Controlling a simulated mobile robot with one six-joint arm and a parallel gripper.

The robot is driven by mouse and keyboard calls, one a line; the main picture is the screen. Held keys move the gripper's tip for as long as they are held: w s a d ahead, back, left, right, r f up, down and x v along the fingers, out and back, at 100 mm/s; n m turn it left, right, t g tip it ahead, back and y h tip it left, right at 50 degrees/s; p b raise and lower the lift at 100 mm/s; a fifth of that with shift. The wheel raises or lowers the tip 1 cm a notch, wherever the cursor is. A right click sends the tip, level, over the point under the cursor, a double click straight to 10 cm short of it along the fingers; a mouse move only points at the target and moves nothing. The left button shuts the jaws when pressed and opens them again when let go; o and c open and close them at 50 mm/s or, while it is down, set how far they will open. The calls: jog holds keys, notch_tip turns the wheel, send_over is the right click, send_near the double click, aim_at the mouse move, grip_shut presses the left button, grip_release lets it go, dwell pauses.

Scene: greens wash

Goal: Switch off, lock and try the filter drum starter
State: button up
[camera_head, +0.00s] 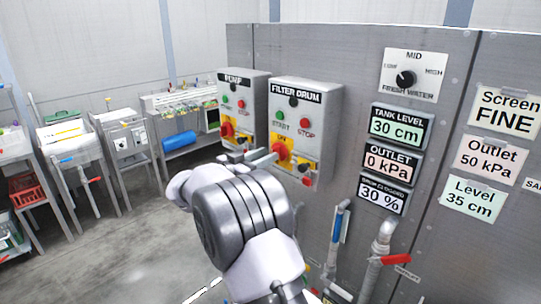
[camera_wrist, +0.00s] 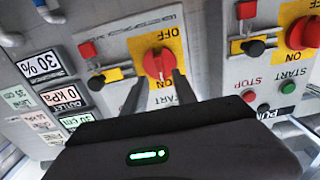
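The filter drum starter (camera_head: 304,117) is a grey box with a green START button (camera_head: 279,115), a red STOP button (camera_head: 305,122) and a red rotary handle (camera_head: 281,151) on a yellow ON/OFF plate. The handle also shows in the wrist view (camera_wrist: 157,64), where the picture is upside down and its grip lies roughly along the OFF–ON line. My gripper (camera_wrist: 159,82) is open, its two dark fingers at either side of the handle; contact is unclear. Beside the plate are a black knob-like part (camera_wrist: 97,80) on yellow and a small red block (camera_wrist: 88,50).
The similar pump starter (camera_head: 233,89) is close on the left. Readouts show tank level 30 cm (camera_head: 396,126), outlet 0 kPa (camera_head: 388,163) and 30 % (camera_head: 382,195). Pipes with a red valve lever (camera_head: 396,259) stand below right. Floor (camera_head: 125,235) at left is clear.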

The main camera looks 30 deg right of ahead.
jog(key=shift+x, duration=1.5)
jog(key=shift+w, duration=0.1)
grip_shut()
jog(key=shift+n, duration=0.3)
jog(key=shift+w+a+f+n+p, duration=0.15)
jog(key=shift+f+n+p, duration=0.1)
jog(key=shift+n, duration=2.6)
jog(key=shift+w+f+n+p, duration=0.15)
jog(key=shift+n+p, duration=0.1)
jog(key=shift+n, duration=2.65)
jog(key=shift+w+a+f+n+p, duration=0.15)
jog(key=shift+w+n+p, duration=0.1)
jog(key=shift+n, duration=2.6)
jog(key=shift+d, duration=0.1)
